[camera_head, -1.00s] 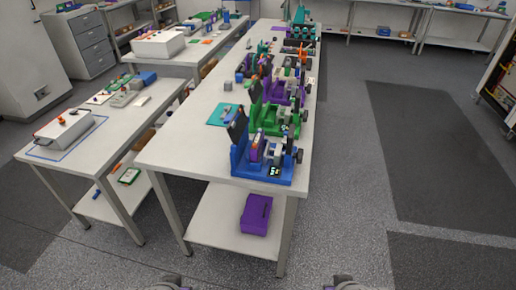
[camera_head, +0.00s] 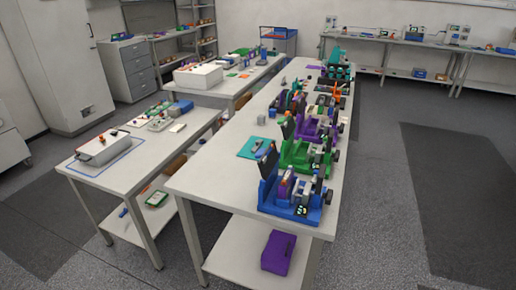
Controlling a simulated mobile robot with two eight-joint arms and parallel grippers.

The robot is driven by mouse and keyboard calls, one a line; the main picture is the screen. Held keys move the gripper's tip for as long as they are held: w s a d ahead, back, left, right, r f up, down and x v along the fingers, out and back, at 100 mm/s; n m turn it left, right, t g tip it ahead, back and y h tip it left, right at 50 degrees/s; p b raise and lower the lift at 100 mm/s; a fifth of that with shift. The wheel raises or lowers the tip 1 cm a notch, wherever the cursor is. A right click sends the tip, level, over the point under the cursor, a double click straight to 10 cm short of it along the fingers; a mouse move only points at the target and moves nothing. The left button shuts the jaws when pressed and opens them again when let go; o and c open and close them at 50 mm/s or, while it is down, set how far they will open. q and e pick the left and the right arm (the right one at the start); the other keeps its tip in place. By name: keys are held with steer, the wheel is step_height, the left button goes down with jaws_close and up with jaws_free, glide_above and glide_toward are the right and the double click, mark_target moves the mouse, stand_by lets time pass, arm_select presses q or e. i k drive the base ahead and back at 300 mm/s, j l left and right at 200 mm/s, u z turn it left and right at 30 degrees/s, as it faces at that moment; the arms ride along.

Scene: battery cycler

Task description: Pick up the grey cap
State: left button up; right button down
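I cannot single out the grey cap with certainty at this size. A small grey block-like thing (camera_head: 261,118) stands on the long white table (camera_head: 212,178), left of the row of coloured devices. Another small grey thing (camera_head: 257,146) lies on the teal mat (camera_head: 244,152) just in front of it. Neither of my grippers shows in the head view.
Blue (camera_head: 282,202), green (camera_head: 297,153) and purple (camera_head: 307,131) devices line the table's right side. A purple box (camera_head: 278,252) sits on the lower shelf. A second table (camera_head: 128,152) stands close on the left. The floor (camera_head: 385,225) at right is clear.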

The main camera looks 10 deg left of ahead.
mark_target(258, 144)
steer(key=z, duration=0.55)
steer(key=i+j+z, duration=0.4)
steer(key=j, duration=0.25)
steer(key=j+z, duration=0.2)
steer(key=j, duration=0.15)
steer(key=i, duration=0.05)
